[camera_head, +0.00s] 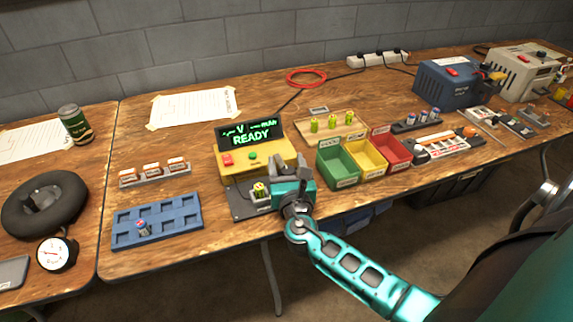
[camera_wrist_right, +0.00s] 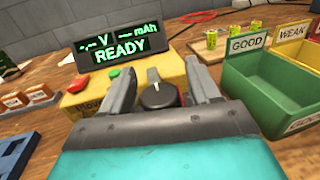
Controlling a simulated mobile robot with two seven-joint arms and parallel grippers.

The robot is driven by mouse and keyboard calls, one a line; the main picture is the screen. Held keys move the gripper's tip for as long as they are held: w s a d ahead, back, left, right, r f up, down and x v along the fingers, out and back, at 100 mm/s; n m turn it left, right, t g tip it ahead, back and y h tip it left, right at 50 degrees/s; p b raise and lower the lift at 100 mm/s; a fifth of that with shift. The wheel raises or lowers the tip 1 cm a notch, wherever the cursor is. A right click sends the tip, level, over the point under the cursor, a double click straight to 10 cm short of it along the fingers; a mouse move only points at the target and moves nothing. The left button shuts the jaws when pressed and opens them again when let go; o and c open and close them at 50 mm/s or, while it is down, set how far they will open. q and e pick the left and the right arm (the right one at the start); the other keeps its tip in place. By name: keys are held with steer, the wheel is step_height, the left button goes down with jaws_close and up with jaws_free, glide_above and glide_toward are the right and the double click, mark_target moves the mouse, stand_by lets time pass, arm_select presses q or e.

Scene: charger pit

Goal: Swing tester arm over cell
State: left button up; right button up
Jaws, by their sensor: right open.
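The tester is a yellow box (camera_head: 240,169) with a lit display (camera_head: 249,134) reading READY, a red button and a green button. A dark base plate (camera_head: 240,208) lies in front of it. A yellow-green cell (camera_head: 260,190) stands upright on that plate, just left of my right gripper (camera_head: 282,167). In the wrist view my right gripper (camera_wrist_right: 160,76) is open, with its fingers on either side of a dark knob (camera_wrist_right: 158,96) with a pale line. I cannot tell whether the fingers touch it. The tester arm's shape is mostly hidden by the gripper. My left gripper is not in view.
Green (camera_head: 337,168), yellow (camera_head: 364,158) and red (camera_head: 390,152) bins stand right of the tester. A wooden tray (camera_head: 332,126) with cells is behind. A blue tray (camera_head: 181,211) and a rack (camera_head: 154,174) lie left. The table's front edge is close.

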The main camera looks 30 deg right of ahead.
steer(key=shift+c, duration=0.4)
jaws_close()
